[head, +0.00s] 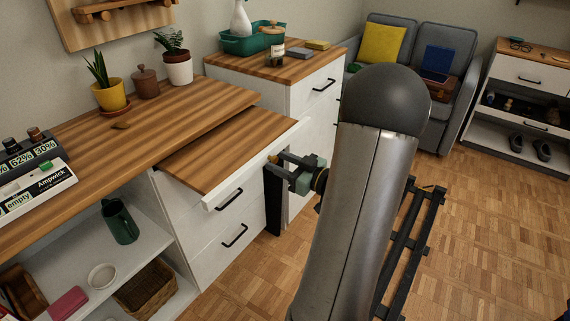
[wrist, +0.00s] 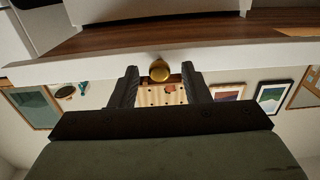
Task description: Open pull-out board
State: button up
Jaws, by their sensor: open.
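The pull-out board (head: 222,152) is a wooden slab with a white front edge. It extends partway out from under the desk top, above the drawers. A round brass knob (wrist: 159,70) sits on its front edge; in the head view the knob (head: 272,158) shows small beside my fingers. My gripper (head: 279,166) is at the board's front edge near its right corner. In the wrist view the two dark fingers of my gripper (wrist: 160,74) stand open on either side of the knob, with gaps on both sides.
Two white drawers with black handles (head: 229,199) are below the board. A white cabinet (head: 315,88) stands behind, to the right. Potted plants (head: 109,95) and a brown jar (head: 145,83) stand on the desk top. Open parquet floor (head: 470,215) lies to the right.

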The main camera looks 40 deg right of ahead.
jog(key=s+d+p, duration=0.2)
jog(key=s+d, duration=0.1)
jog(key=s, duration=1.4)
jog(key=shift+d, duration=0.2)
